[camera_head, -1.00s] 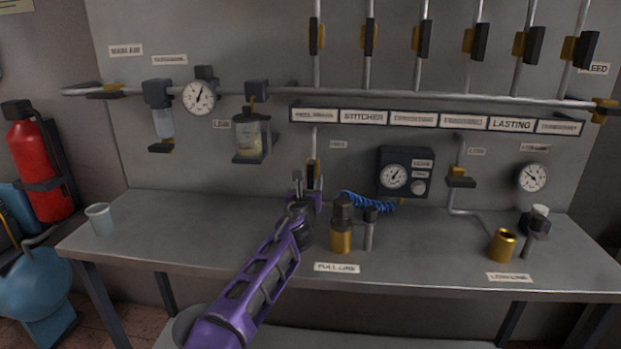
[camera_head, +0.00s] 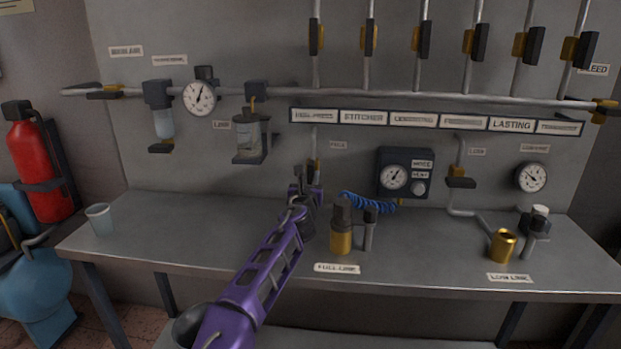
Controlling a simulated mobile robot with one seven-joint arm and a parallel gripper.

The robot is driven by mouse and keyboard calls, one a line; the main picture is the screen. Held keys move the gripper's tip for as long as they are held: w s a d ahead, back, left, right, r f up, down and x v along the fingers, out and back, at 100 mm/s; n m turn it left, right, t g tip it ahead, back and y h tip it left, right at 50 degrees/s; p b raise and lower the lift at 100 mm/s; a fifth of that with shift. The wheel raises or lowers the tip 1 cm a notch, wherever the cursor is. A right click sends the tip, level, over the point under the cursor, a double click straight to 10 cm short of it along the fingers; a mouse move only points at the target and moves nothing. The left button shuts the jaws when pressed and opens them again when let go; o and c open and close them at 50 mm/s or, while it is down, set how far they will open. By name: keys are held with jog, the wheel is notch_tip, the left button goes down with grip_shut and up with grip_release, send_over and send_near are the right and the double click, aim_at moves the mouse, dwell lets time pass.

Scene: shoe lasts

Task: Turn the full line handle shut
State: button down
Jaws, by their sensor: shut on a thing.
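The full line valve (camera_head: 316,165) sits low on a vertical pipe on the back panel, left of centre. Only a small yellow part of it shows behind my gripper. My gripper (camera_head: 307,182), at the end of the purple arm, is at this valve and shut on its dark handle. The handle is mostly hidden by the fingers, so its exact angle cannot be told. A "FULL LINE" label (camera_head: 337,269) is on the bench's front edge.
A brass-based fitting (camera_head: 341,238) and a grey post stand on the bench right of my gripper, near a blue coiled hose (camera_head: 368,203). A gauge box (camera_head: 405,174) is behind. A cup (camera_head: 100,219) stands at left. The bench (camera_head: 190,232) between is clear.

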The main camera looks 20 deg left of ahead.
jog(key=shift+m, duration=0.3)
jog(key=m, duration=0.3)
jog(key=shift+m, duration=0.3)
jog(key=m, duration=0.4)
jog(key=shift+m, duration=0.3)
jog(key=m, duration=0.4)
jog(key=shift+m, duration=1.8)
jog(key=c, duration=0.8)
grip_release()
jog(key=shift+o, duration=0.2)
